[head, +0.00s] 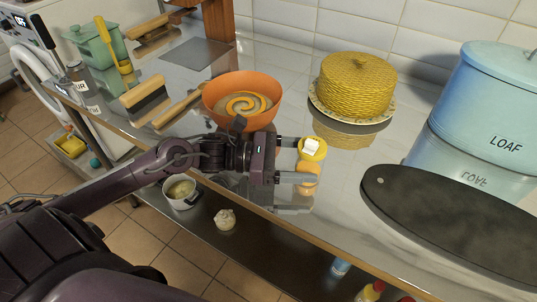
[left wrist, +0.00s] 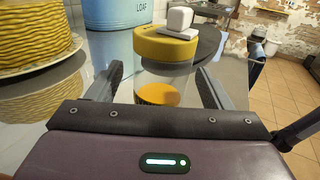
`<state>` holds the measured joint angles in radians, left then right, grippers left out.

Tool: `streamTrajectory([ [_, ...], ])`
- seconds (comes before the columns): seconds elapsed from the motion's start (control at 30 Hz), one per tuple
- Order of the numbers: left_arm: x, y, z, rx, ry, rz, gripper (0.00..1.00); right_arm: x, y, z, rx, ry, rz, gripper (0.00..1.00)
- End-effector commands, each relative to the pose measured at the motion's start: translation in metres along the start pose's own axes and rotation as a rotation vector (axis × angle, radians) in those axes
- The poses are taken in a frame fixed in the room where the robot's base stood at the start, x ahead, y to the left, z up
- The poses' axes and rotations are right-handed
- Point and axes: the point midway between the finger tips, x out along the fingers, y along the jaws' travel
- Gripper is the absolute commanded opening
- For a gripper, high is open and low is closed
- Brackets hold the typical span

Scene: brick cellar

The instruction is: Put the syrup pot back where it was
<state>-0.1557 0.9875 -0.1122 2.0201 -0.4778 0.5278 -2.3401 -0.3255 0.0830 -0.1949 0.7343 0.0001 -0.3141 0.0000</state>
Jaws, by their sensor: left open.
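The syrup pot appears to be the small clear jar (head: 309,168) with amber contents, a yellow lid and a white block on top. It stands upright on the shiny counter near its front edge. In the left wrist view the jar (left wrist: 166,72) shows between my finger ends, with its lid above them. My left gripper (head: 297,162) reaches in from the left, low over the counter. It is open, its fingers on either side of the jar; I cannot tell whether they touch it. Part of the jar is behind a finger in the head view. My right gripper is out of view.
An orange bowl (head: 240,98) stands just behind my left gripper. A yellow woven dome (head: 355,84) on a plate is behind the jar. A dark oval board (head: 450,222) and a blue LOAF tin (head: 492,100) are right.

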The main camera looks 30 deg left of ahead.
Motion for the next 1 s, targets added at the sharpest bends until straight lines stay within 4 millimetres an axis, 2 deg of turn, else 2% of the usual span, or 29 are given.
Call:
streamTrajectory([
  [0.37,-0.059,-0.001,-0.001,-0.004,0.005,-0.002,0.74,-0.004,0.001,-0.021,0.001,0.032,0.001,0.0],
  [0.6,-0.089,-0.001,-0.001,-0.004,0.003,-0.002,0.74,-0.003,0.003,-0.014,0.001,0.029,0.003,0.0],
  [0.8,-0.103,-0.001,0.0,0.0,0.002,-0.003,0.74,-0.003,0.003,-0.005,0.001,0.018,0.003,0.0],
  [1.0,-0.106,-0.001,0.0,0.001,0.0,-0.004,0.74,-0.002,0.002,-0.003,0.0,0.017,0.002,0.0],
])
